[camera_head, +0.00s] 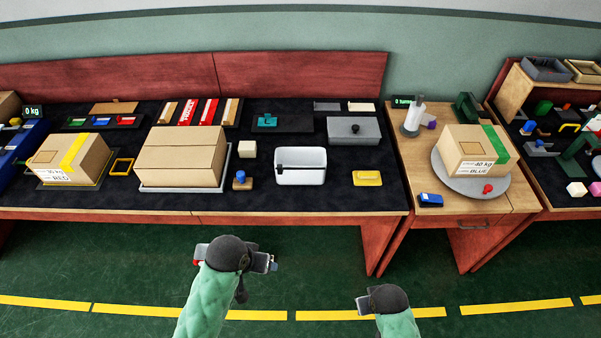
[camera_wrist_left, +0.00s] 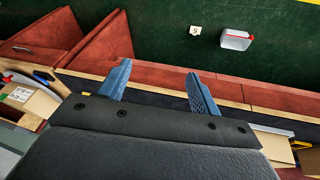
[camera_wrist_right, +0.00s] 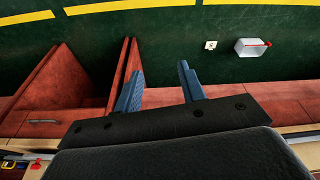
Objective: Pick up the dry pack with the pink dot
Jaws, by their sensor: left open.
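I cannot make out a dry pack with a pink dot in any view. My left gripper (camera_head: 272,264) is over the floor in front of the long bench; in the left wrist view its two blue fingers (camera_wrist_left: 158,72) are spread with nothing between them. My right gripper (camera_head: 362,305) is lower and to the right, also over the floor; in the right wrist view its fingers (camera_wrist_right: 160,73) stand apart and empty. Neither gripper touches anything on the benches.
The long bench (camera_head: 385,200) holds cartons (camera_head: 180,150), a white bin (camera_head: 300,177), a grey box (camera_head: 352,137) and a yellow pack (camera_head: 367,178). A smaller bench carries a carton (camera_head: 475,142) on a turntable (camera_head: 449,180). A white container (camera_wrist_left: 235,40) lies on the floor.

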